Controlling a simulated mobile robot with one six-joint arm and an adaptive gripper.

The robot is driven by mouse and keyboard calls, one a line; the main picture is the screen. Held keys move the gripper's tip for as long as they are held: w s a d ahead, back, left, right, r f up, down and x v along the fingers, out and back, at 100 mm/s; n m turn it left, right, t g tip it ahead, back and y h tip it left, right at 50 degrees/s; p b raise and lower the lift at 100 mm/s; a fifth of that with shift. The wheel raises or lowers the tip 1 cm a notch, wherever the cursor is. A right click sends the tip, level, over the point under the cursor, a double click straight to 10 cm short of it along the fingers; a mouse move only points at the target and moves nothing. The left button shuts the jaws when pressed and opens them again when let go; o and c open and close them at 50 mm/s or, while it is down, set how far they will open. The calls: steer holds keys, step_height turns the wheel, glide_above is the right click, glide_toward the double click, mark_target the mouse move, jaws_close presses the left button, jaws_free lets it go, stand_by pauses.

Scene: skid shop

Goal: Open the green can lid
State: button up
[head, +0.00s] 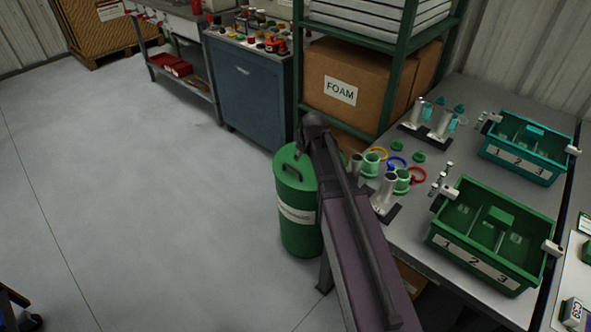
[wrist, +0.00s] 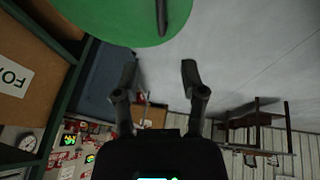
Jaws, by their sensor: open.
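The green can (head: 299,233) stands on the floor beside the workbench, with a white label on its side. Its green lid (head: 287,178) appears shut on top. In the wrist view the round lid (wrist: 110,18) fills the top edge, with a dark bar-like handle (wrist: 162,14) on it. My gripper (wrist: 157,72) is open and empty, its two fingers apart and pointing toward the lid. In the head view my gripper (head: 298,149) is at the lid's far edge, partly hidden by my wrist. I cannot tell whether it touches the lid.
The workbench (head: 405,238) at right holds a green bin (head: 487,270), a teal bin (head: 548,172), cups and rings. A shelf with a FOAM box (head: 352,90) stands behind the can. A blue cabinet (head: 250,88) is further back. The floor (head: 140,215) left of the can is clear.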

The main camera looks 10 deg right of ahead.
mark_target(295, 170)
steer(key=shift+f, duration=0.1)
steer(key=b+x, duration=1.2)
steer(key=x, duration=0.1)
steer(key=shift+w+f, duration=0.1)
steer(key=shift+f, duration=0.2)
stand_by(0.5)
jaws_close()
steer(key=shift+d, duration=0.1)
steer(key=shift+r, duration=0.15)
